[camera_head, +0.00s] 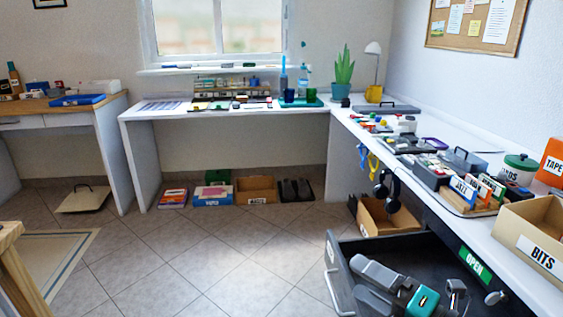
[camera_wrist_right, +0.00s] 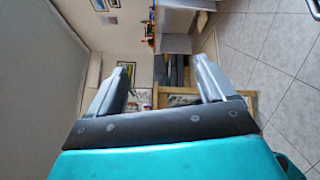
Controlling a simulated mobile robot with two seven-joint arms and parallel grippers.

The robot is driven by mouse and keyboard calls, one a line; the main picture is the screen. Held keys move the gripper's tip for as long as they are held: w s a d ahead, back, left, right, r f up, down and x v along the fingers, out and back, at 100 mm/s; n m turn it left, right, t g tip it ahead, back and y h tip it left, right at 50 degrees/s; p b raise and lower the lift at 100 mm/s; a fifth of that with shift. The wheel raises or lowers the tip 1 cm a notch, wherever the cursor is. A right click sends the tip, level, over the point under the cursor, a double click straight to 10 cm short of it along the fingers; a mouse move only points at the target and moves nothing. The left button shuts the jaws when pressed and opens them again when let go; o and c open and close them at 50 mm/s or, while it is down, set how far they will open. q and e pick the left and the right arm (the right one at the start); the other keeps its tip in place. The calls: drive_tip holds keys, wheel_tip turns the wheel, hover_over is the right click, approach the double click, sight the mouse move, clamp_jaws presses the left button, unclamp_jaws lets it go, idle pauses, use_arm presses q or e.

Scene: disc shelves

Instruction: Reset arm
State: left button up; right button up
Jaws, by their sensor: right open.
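My right gripper (camera_head: 360,281) shows at the lower right of the head view, with grey fingers and a teal body. It is over the open dark drawer (camera_head: 345,243), as seen from above; its exact height over it I cannot tell. In the right wrist view the two fingers (camera_wrist_right: 160,84) stand wide apart with nothing held between them. My left gripper is in neither view.
The drawer, with a green OPEN label (camera_head: 474,263), juts out under the right counter. A BITS box (camera_head: 541,245) and a TAPE box (camera_head: 552,165) stand on that counter. Headphones (camera_head: 387,190) hang at its edge. The tiled floor (camera_head: 210,260) is clear in the middle.

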drive_tip(key=d+r+m+t+h, duration=0.2)
drive_tip(key=d+m+t+h, duration=0.4)
drive_tip(key=m+h, duration=0.65)
drive_tip(key=s+d+f+m+g+h, duration=0.25)
drive_tip(key=d+f+m+g, duration=0.2)
drive_tip(key=m, duration=0.45)
drive_tip(key=s+a+f+m+g+y, duration=0.25)
drive_tip(key=s+f+g, duration=0.35)
drive_tip(key=s, duration=0.3)
drive_tip(key=s+a+f+m+g+y, duration=0.1)
drive_tip(key=s+a+f+m+g, duration=0.2)
drive_tip(key=s+f+g, duration=0.45)
drive_tip(key=w+a+f+t+y, duration=0.3)
drive_tip(key=w+a+t, duration=0.35)
drive_tip(key=t, duration=0.25)
use_arm(q)
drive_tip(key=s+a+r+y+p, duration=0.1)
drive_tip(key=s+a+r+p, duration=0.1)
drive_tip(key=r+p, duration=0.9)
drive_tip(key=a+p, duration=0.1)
drive_tip(key=p, duration=0.4)
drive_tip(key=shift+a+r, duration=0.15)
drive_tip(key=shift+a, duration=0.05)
use_arm(e)
drive_tip(key=d+r, duration=0.3)
drive_tip(key=r, duration=0.9)
drive_tip(key=shift+s+d+n+h, duration=0.2)
drive_tip(key=shift+s+n+h, duration=0.15)
drive_tip(key=shift+h, duration=0.1)
